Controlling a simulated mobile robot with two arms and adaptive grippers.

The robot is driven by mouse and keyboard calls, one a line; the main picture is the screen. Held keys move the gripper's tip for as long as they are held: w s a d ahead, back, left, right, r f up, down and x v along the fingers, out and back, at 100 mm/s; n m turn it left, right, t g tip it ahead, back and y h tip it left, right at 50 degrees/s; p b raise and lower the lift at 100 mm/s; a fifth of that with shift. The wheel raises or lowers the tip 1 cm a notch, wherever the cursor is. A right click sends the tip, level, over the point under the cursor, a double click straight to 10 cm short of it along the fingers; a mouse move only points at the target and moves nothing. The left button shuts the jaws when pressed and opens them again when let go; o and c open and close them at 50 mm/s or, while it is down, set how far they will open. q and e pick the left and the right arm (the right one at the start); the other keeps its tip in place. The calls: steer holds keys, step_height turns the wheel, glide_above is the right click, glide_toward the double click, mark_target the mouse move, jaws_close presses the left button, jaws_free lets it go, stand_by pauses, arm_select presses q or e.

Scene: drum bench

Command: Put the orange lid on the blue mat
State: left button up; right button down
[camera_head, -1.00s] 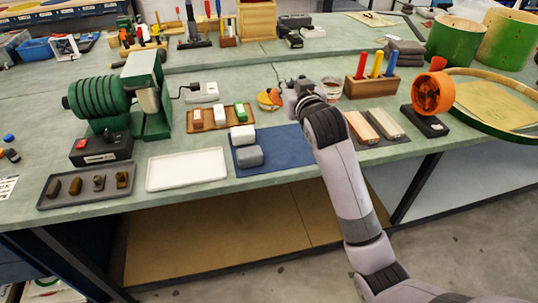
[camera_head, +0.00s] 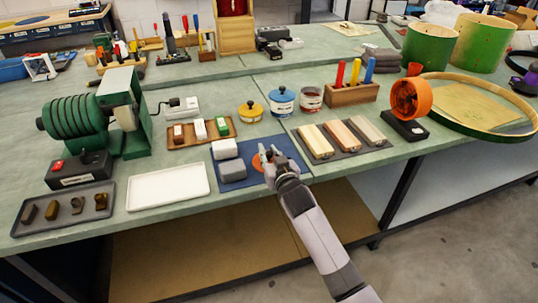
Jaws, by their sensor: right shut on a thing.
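The orange lid (camera_head: 257,163) is at my right gripper (camera_head: 266,152), over the right part of the blue mat (camera_head: 236,184). My right gripper is shut on the lid, and its fingers and wrist hide part of it. I cannot tell whether the lid touches the mat. My left gripper is not in view.
A white tray (camera_head: 168,187) lies left of the mat, and a dark tray with wooden bars (camera_head: 343,138) lies right of it. Behind stand a yellow tin (camera_head: 250,111), a blue-lidded tin (camera_head: 283,100) and an open tin (camera_head: 311,98).

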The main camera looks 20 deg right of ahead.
steer(key=shift+f, duration=0.2)
steer(key=shift+f, duration=0.15)
steer(key=c, duration=1.5)
jaws_free()
steer(key=shift+o, duration=0.2)
steer(key=s+r, duration=0.2)
steer(key=s, duration=0.9)
steer(key=shift+s+d, duration=0.25)
steer(key=shift+s, duration=0.15)
